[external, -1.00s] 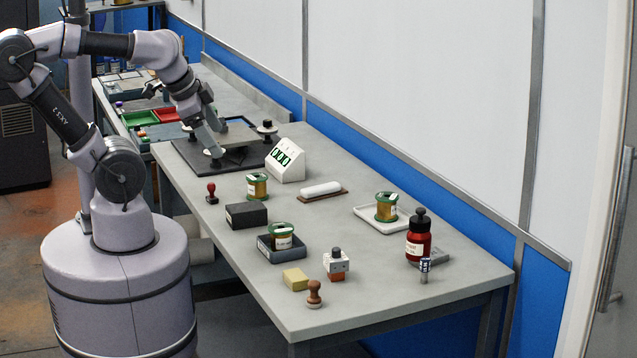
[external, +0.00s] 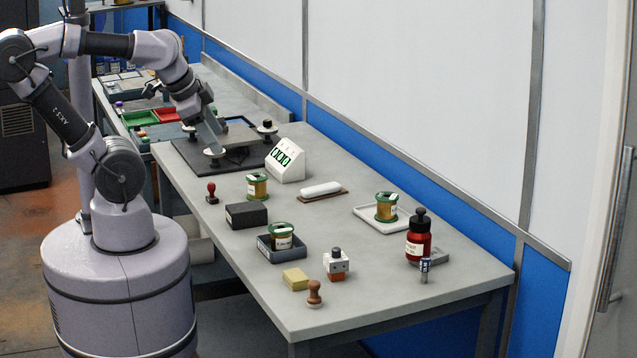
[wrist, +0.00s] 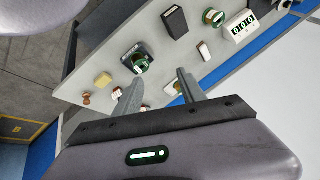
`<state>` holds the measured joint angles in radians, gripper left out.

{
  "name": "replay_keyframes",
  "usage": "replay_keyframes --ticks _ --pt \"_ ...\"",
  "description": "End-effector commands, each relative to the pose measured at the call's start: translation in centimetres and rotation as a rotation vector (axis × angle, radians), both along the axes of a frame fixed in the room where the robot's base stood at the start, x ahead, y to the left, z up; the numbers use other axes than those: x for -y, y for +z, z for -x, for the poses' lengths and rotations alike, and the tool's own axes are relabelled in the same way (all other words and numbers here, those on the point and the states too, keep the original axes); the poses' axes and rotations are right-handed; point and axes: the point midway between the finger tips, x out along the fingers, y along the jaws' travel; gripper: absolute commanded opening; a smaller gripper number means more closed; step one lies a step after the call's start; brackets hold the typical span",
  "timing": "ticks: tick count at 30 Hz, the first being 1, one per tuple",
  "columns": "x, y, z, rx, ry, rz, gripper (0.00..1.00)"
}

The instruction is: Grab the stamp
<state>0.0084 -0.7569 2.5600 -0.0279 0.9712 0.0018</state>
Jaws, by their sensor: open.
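A stamp with a brown wooden knob handle (external: 314,293) stands upright near the front corner of the bench; it shows small at the left in the wrist view (wrist: 87,98). A smaller stamp-like piece with a red handle (external: 211,193) stands at the bench's left edge. I cannot tell which is meant. My gripper (external: 213,148) is over the dark mat at the far part of the bench, away from both. In the wrist view its two fingers (wrist: 157,88) are spread with nothing held between them.
Near the wooden stamp are a yellow block (external: 295,279) and a white-and-red block with a dark knob (external: 336,265). A grey tray (external: 284,256) holds a spool. A black box (external: 246,215), white counter (external: 286,161) and red bottle (external: 418,238) also stand on the bench.

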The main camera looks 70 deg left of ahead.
Motion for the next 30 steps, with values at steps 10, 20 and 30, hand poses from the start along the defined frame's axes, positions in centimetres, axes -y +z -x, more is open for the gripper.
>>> replay_keyframes --ticks 10,20,30 --pt "-8.0 2.4 -6.2 -0.122 0.698 0.269 0.48" --pt "-29.5 -6.1 -8.2 -0.222 1.957 0.707 0.48" --pt "-30.8 -14.7 -7.6 -0.231 2.086 0.749 0.48"
